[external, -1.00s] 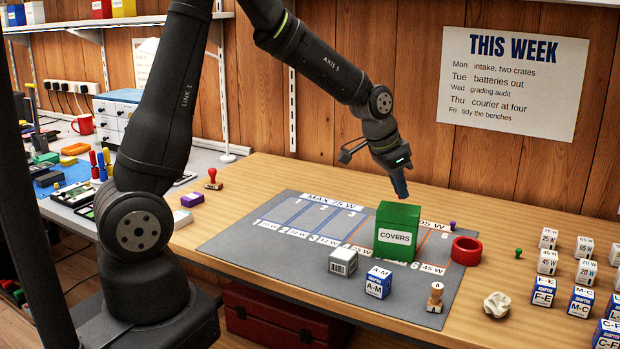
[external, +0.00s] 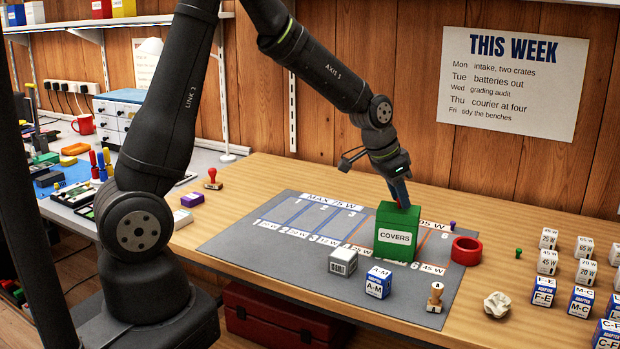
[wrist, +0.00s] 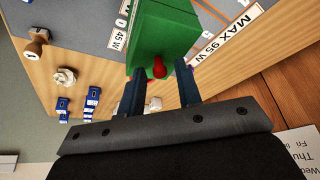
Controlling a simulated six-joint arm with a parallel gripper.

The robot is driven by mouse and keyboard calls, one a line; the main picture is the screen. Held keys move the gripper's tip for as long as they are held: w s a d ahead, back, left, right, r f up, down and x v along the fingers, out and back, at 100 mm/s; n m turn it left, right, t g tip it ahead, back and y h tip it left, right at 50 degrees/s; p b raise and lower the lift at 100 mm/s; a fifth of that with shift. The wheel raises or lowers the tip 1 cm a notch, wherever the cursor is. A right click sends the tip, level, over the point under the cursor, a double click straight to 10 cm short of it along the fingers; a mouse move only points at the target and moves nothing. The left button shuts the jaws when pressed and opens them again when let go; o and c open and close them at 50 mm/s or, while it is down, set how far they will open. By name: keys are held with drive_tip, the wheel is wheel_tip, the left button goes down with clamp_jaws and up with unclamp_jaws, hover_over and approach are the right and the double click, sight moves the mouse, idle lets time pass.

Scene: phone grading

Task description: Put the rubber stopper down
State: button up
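A small red piece (wrist: 159,68), which looks like the rubber stopper, shows between my fingers in the wrist view, against the end of the green COVERS box (wrist: 165,30). There is a gap on both sides of it. My gripper (external: 401,197) is open just behind the top of the green box (external: 398,230), and a bit of red shows by the fingers there. In the wrist view the gripper's two blue fingers (wrist: 160,88) stand apart. The base of the red piece is hidden, so I cannot tell whether it rests on the box or behind it.
The grey mat (external: 260,245) has marked lanes. Near the box are a red ring (external: 466,250), a purple peg (external: 452,225), a white box (external: 343,262), a blue A-M box (external: 378,283) and a wooden stamp (external: 436,298). The mat's left part is clear.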

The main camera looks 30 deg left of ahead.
drive_tip(key=v, duration=1.2)
drive_tip(key=shift+f, duration=0.15)
drive_tip(key=x, duration=1.2)
drive_tip(key=shift+f, duration=0.1)
drive_tip(key=shift+r, duration=1.25)
drive_tip(key=shift+f, duration=0.1)
